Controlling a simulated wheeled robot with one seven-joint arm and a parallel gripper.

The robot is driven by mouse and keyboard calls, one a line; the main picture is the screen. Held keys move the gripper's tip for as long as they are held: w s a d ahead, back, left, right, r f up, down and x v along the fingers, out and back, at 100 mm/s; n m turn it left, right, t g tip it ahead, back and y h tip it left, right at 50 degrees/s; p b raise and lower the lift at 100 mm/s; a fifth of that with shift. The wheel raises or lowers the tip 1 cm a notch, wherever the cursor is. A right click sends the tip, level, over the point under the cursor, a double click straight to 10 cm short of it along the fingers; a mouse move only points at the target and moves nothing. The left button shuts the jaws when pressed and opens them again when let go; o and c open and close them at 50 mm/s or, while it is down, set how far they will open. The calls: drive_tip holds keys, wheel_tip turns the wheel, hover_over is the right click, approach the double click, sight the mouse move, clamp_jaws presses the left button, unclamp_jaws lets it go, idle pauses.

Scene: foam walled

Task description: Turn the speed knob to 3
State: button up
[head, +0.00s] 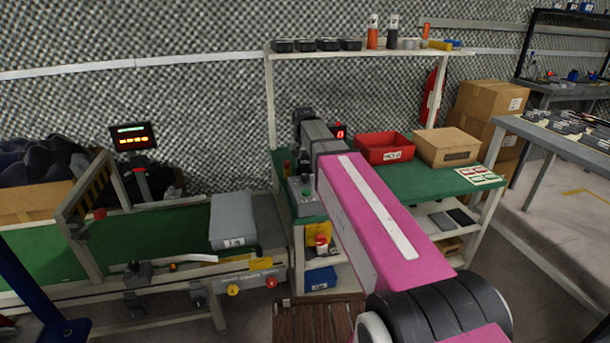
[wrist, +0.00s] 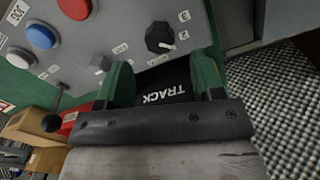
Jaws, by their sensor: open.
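In the wrist view a black knob (wrist: 160,37) with a white pointer mark sits on a grey control panel (wrist: 125,22). Small white labels stand around it; most are too small or tilted to read, so I cannot tell which number the pointer meets. My gripper (wrist: 163,62) is open, its two green fingers spread apart. The knob lies just beyond the fingertips, roughly in line with the gap between them, and nothing is held. In the head view a red-lit display (head: 340,132) seems to read 0. The knob does not show clearly there.
The panel also carries a red button (wrist: 75,8), a blue button (wrist: 41,36) and a white button (wrist: 20,58). A lever with a dark ball (wrist: 52,122) sticks out nearby. On the green bench are a red bin (head: 384,148) and a cardboard box (head: 447,147).

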sight(305, 175)
drive_tip(key=shift+f, duration=2.6)
drive_tip(key=c, duration=0.9)
